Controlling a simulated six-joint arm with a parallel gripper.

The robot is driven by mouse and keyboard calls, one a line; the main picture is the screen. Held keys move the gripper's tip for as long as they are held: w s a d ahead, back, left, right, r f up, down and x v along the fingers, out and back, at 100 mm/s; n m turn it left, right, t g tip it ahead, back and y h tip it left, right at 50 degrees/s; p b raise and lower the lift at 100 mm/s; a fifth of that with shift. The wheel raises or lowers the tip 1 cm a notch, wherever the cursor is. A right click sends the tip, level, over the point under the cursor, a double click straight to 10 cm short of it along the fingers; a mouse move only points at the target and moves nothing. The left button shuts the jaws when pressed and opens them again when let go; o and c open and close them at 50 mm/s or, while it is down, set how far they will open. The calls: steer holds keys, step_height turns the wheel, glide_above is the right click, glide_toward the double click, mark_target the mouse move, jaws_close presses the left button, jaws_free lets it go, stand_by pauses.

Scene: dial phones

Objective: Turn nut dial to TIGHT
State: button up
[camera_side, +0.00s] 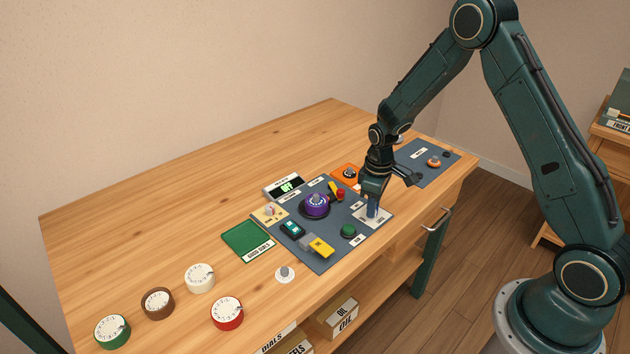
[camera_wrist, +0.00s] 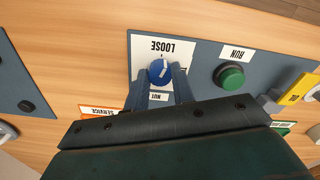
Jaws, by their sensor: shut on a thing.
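The nut dial (camera_wrist: 161,72) is a blue round knob with a white pointer line, on a white plate (camera_wrist: 143,48) at the corner of the dark panel. The plate carries a LOOSE label (camera_wrist: 168,46) and a NUT label (camera_wrist: 159,97), upside down in the wrist view; I cannot make out a TIGHT label. My gripper (camera_wrist: 164,80) points down over the plate, its two fingers shut on the blue dial. In the side view my gripper (camera_side: 373,208) stands at the panel's right corner, and the fingers mostly hide the dial there.
A green RUN button (camera_side: 348,231) sits close beside the plate. A purple dial (camera_side: 316,204), a yellow switch (camera_side: 321,246) and a display (camera_side: 286,187) are on or beside the panel. Several loose dials, one red (camera_side: 227,312), lie at the front left. The table's back left is clear.

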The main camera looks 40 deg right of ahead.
steer(key=m, duration=1)
steer(key=shift+m, duration=2.1)
steer(key=o, duration=1)
steer(key=shift+r, duration=0.1)
step_height(320, 180, up, 14)
